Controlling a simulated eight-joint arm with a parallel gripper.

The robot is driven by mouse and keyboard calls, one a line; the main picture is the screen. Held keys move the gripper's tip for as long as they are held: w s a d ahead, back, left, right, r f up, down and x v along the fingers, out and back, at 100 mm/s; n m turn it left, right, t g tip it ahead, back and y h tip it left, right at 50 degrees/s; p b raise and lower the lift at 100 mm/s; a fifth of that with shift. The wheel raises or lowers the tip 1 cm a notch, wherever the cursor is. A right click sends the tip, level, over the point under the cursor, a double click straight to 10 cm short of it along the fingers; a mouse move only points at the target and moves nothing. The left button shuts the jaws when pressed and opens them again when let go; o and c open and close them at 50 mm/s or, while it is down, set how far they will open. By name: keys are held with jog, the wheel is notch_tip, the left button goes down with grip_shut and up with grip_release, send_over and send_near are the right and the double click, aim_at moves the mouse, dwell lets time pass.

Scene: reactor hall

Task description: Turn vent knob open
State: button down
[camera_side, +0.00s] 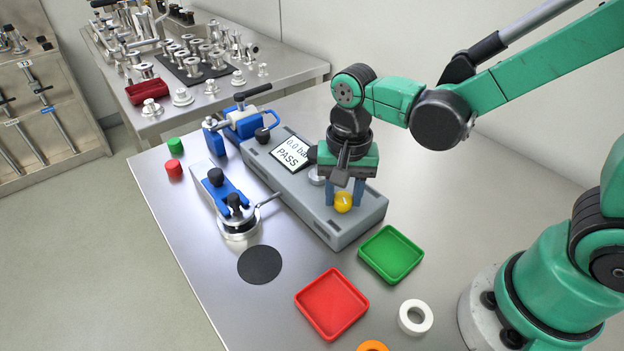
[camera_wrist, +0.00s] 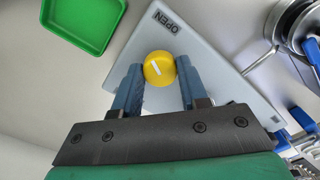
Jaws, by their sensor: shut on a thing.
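The yellow vent knob (camera_side: 343,203) sits on top of the grey test unit (camera_side: 345,236), at its near end. My gripper (camera_side: 345,190) points down over the knob with its blue fingers shut on it. In the wrist view the knob (camera_wrist: 159,66) lies between the two fingertips (camera_wrist: 159,75). A white mark runs slantwise across the knob's top.
Green tray (camera_side: 391,279), red tray (camera_side: 306,310) and white ring (camera_side: 415,330) lie near the unit. A blue clamp with a metal flange (camera_side: 240,234) stands left of it, with a black disc (camera_side: 259,265) in front. Bare table lies right of the unit.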

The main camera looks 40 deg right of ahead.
aim_at(344, 197)
jog(key=shift+m, duration=1.7)
jog(key=shift+c, duration=2.3)
grip_release()
jog(key=shift+r, duration=2.8)
